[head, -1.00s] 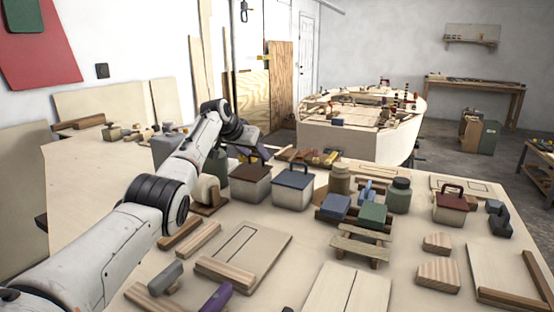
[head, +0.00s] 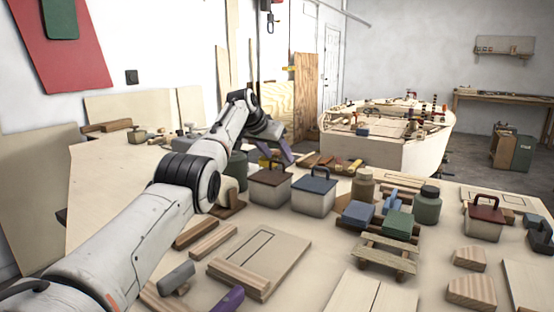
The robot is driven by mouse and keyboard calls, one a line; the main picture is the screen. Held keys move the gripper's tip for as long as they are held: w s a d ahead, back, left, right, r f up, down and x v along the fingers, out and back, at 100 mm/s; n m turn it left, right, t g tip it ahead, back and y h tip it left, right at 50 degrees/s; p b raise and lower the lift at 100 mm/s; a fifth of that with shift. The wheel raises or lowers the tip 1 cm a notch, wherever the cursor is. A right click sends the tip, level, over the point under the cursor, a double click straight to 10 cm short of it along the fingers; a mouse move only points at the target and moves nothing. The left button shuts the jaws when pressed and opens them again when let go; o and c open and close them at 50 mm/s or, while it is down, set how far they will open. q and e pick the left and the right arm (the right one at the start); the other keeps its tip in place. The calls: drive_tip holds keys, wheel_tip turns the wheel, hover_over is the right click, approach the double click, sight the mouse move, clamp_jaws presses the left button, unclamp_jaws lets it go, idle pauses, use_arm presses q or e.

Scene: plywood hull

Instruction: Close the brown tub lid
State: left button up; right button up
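The brown-lidded tub (head: 269,188) has pale walls and stands on the bench near the middle of the head view. Its brown lid (head: 268,177) lies across the top with a dark handle; I cannot tell whether it is fully shut. My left gripper (head: 286,152), with purple fingers, is above and behind the tub in the picture, apart from the lid as far as I can see. Its finger gap is hidden by the angle. A purple piece at the bottom edge (head: 226,299) looks like a finger of my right gripper, mostly out of frame.
A blue-lidded tub (head: 313,201) stands close at the right of the brown one. A red-brown-lidded tub (head: 484,224) is farther right. A dark green canister (head: 427,207), small bench (head: 386,253), boards (head: 262,262) and wood blocks crowd the bench. A boat hull (head: 385,150) stands beyond.

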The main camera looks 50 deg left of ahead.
use_arm(q)
drive_tip(key=shift+f, duration=0.25)
drive_tip(key=shift+d, duration=0.1)
drive_tip(key=shift+s+r+b, duration=0.2)
drive_tip(key=shift+s+b, duration=0.2)
drive_tip(key=shift+b, duration=0.35)
drive_tip(key=b+v, duration=0.2)
drive_tip(key=v, duration=0.7)
drive_tip(key=shift+r, duration=0.35)
